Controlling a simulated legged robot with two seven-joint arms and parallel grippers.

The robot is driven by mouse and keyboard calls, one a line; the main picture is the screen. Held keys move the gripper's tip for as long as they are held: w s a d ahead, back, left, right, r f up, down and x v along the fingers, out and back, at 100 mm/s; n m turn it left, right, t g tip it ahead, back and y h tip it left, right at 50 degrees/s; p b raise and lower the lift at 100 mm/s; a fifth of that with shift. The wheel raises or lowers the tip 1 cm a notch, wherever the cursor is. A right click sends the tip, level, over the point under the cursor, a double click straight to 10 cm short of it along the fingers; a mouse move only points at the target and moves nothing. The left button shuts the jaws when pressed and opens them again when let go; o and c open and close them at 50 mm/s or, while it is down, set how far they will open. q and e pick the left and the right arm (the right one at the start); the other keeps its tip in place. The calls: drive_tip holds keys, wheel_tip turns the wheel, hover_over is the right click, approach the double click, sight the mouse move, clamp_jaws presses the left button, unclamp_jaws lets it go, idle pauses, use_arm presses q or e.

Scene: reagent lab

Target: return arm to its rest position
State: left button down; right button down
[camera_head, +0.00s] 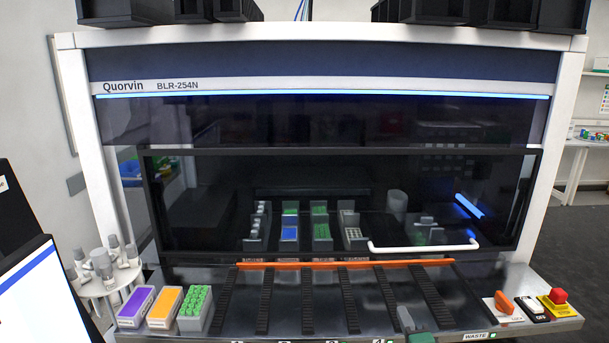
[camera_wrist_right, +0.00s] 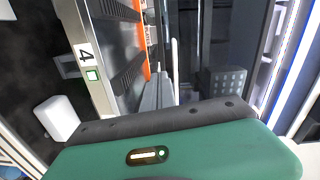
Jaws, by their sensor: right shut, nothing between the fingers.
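My right gripper (camera_head: 405,318) shows at the bottom edge of the head view, right of centre, with grey fingers and a bit of green body. In the right wrist view my right gripper (camera_wrist_right: 158,92) has its grey fingers together and empty, beyond the green housing. It is in front of the Quorvin machine (camera_head: 320,62), near the ribbed black tracks of its front deck. My left gripper is not in view.
A dark glass window (camera_head: 300,170) with a white handle (camera_head: 425,246) fronts the machine; racks show behind it. Purple (camera_head: 136,306), orange (camera_head: 164,306) and green-capped (camera_head: 196,308) racks stand at the deck's left. An emergency stop button (camera_head: 559,298) is at the right.

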drive_tip(key=f+n+g, duration=0.1)
drive_tip(key=s+a+f+n+g, duration=0.1)
drive_tip(key=f, duration=0.1)
drive_tip(key=f+n+g, duration=0.1)
drive_tip(key=shift+s+a+f, duration=0.25)
drive_tip(key=shift+s+a, duration=0.05)
drive_tip(key=shift+s, duration=0.1)
drive_tip(key=s+a+f+n+g, duration=0.1)
drive_tip(key=s+f+n+g, duration=0.2)
drive_tip(key=s, duration=0.6)
drive_tip(key=s+f+n+g, duration=0.3)
drive_tip(key=s+n+g, duration=0.2)
drive_tip(key=s, duration=0.4)
drive_tip(key=s+a+f+n+g, duration=0.1)
drive_tip(key=s+f+n+g, duration=0.2)
drive_tip(key=s, duration=0.6)
drive_tip(key=shift+s+a+n+g, duration=0.2)
drive_tip(key=shift+a+n+g, duration=0.15)
drive_tip(key=shift+n, duration=0.75)
